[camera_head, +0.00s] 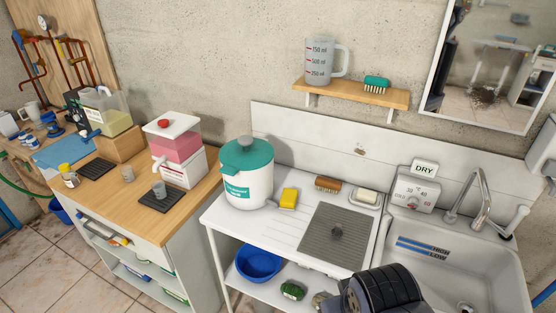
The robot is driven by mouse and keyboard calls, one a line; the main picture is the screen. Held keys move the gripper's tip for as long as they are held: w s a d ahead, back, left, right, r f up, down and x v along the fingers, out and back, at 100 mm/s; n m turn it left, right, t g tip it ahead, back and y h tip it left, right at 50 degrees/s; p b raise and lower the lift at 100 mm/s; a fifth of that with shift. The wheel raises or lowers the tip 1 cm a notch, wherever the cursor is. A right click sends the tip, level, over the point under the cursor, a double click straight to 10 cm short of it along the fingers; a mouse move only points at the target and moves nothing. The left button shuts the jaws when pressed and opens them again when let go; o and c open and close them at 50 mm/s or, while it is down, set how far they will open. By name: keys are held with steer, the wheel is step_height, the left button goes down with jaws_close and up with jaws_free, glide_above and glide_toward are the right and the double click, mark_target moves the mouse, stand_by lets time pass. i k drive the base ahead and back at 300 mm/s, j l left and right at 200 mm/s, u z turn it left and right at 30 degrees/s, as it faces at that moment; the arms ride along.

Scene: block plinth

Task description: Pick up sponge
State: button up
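The yellow sponge (289,198) stands on the white drainboard (262,232), just right of the white bucket with a teal lid (247,178). It looks upright and is fully in view. A small gap seems to part it from the bucket. A black ridged part of my arm shows at the bottom edge, right of centre, well apart from the sponge. The fingers of my gripper are not in view.
A brown brush (328,184) and a soap dish (365,197) lie right of the sponge. The sink (455,262) and tap (478,200) are at right. A shelf (352,93) hangs above.

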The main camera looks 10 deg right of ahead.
mark_target(288, 199)
steer(key=i+j, duration=0.2)
steer(key=i, duration=0.15)
steer(key=i+j+u, duration=0.1)
steer(key=i, duration=0.25)
steer(key=i+j, duration=0.3)
steer(key=i, duration=0.05)
